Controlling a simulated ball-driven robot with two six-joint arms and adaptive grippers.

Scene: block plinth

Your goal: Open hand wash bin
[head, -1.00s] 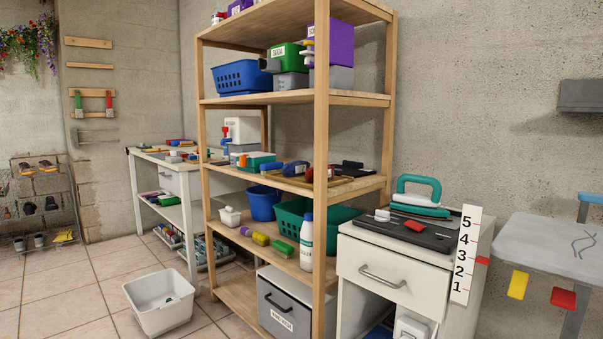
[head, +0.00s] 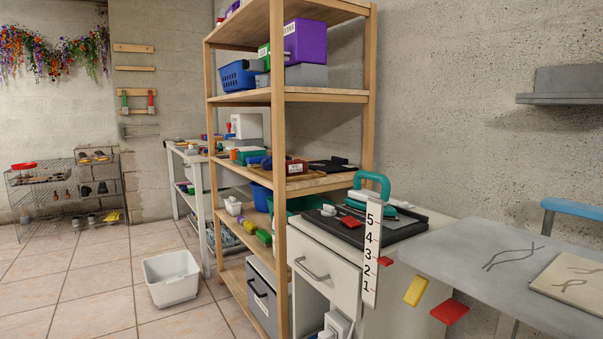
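A grey bin (head: 264,306) with a dark pull handle and a white label stands on the bottom shelf of the wooden rack (head: 280,200). The label's writing is too small to read with certainty. Its front looks shut, and a rack post hides part of its right side. Neither of my grippers is in view.
A white drawer cabinet (head: 318,278) stands right of the rack, with a grey table (head: 480,265) at the far right. A white tub (head: 172,279) sits on the tiled floor left of the rack. Open floor (head: 90,290) lies to the left.

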